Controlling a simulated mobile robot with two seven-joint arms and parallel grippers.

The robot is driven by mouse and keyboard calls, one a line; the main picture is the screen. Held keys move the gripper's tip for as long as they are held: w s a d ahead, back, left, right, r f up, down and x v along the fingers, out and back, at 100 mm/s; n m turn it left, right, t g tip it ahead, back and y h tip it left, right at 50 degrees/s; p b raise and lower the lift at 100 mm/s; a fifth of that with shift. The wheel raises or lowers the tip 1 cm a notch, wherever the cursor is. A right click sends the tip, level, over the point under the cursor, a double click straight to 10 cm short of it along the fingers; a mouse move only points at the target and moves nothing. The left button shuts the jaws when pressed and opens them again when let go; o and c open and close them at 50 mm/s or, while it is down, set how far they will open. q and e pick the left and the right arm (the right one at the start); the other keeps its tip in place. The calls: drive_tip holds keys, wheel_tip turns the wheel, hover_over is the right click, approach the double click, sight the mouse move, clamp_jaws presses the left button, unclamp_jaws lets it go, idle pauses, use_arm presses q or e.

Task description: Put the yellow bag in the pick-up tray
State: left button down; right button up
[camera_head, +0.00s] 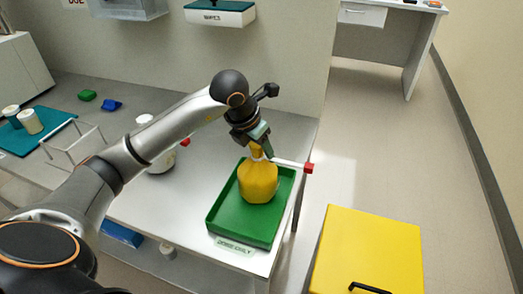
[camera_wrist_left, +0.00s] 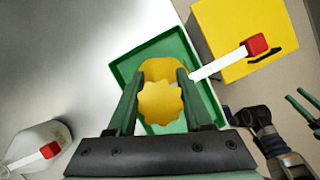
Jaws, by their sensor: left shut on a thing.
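The yellow bag (camera_head: 258,183) hangs upright with its gathered neck in my left gripper (camera_head: 256,150). In the left wrist view the bag (camera_wrist_left: 162,103) sits between the two green fingers of the left gripper (camera_wrist_left: 160,90), which are shut on its neck. The bag is over the green tray (camera_head: 236,222), within its rim as seen from the head; I cannot tell whether its bottom touches the floor. The tray also shows in the left wrist view (camera_wrist_left: 128,68). My right gripper (camera_wrist_left: 303,106) is at the right edge there, its fingers apart and empty.
A white strip with a red end (camera_head: 308,168) sticks out right beside the bag's neck. A yellow bin (camera_head: 370,250) stands right of the table (camera_head: 200,205). A white bottle (camera_wrist_left: 38,145) stands left. A wire rack (camera_head: 75,145) and teal mat are further left.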

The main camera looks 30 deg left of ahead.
sight(248, 171)
use_arm(q)
drive_tip(key=shift+f, duration=0.3)
drive_tip(key=shift+c, duration=1.5)
unclamp_jaws()
drive_tip(key=shift+f, duration=0.15)
drive_tip(key=shift+r, duration=0.25)
drive_tip(key=v, duration=1.1)
drive_tip(key=shift+s+r+p, duration=0.15)
drive_tip(key=shift+r+p, duration=0.25)
drive_tip(key=shift+p, duration=0.05)
